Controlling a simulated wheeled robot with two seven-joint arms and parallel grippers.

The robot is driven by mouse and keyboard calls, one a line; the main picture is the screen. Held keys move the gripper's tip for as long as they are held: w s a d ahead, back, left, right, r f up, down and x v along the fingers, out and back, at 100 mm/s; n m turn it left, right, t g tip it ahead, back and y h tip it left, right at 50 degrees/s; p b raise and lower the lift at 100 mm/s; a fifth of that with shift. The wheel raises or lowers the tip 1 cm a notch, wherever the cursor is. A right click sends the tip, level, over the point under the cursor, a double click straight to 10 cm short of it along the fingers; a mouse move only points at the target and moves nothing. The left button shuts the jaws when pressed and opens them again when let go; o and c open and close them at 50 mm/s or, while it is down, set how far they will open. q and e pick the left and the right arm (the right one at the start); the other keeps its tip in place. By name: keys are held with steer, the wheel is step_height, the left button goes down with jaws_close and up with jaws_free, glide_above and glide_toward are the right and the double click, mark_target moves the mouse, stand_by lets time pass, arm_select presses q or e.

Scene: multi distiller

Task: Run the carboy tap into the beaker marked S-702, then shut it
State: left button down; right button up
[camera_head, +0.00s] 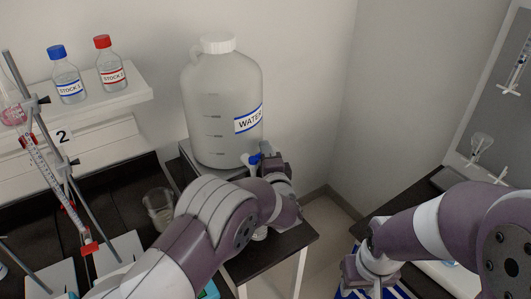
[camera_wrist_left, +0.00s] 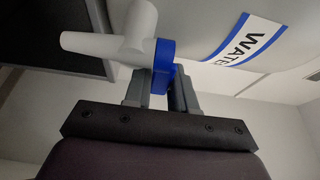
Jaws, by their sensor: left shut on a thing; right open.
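The white carboy (camera_head: 222,115) with a WATER label stands on a raised support at the back. Its tap has a blue handle (camera_head: 254,159), also in the left wrist view (camera_wrist_left: 163,62), beside the pale tap body (camera_wrist_left: 112,42). My left gripper (camera_head: 268,163) is shut on the blue handle; its fingers (camera_wrist_left: 160,88) lie either side of it. A glass beaker (camera_head: 158,208) stands on the dark bench at left, with no readable mark. Something pale (camera_head: 260,234) shows below my left arm, mostly hidden; I cannot tell whether it is a beaker. My right gripper (camera_head: 366,282) is open at lower right.
A white shelf (camera_head: 115,98) holds a blue-capped STOCK bottle (camera_head: 67,76) and a red-capped one (camera_head: 110,64). A burette (camera_head: 55,175) on a stand is at left. A small dark table (camera_head: 300,236) lies below the carboy.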

arm_select(q)
steer(key=shift+f, duration=0.1)
steer(key=c, duration=1.1)
jaws_free()
steer(key=shift+o, duration=0.4)
steer(key=b+v, duration=0.2)
steer(key=v, duration=1)
steer(key=shift+s+b, duration=0.3)
steer(key=shift+s, duration=0.05)
steer(key=shift+d, duration=0.15)
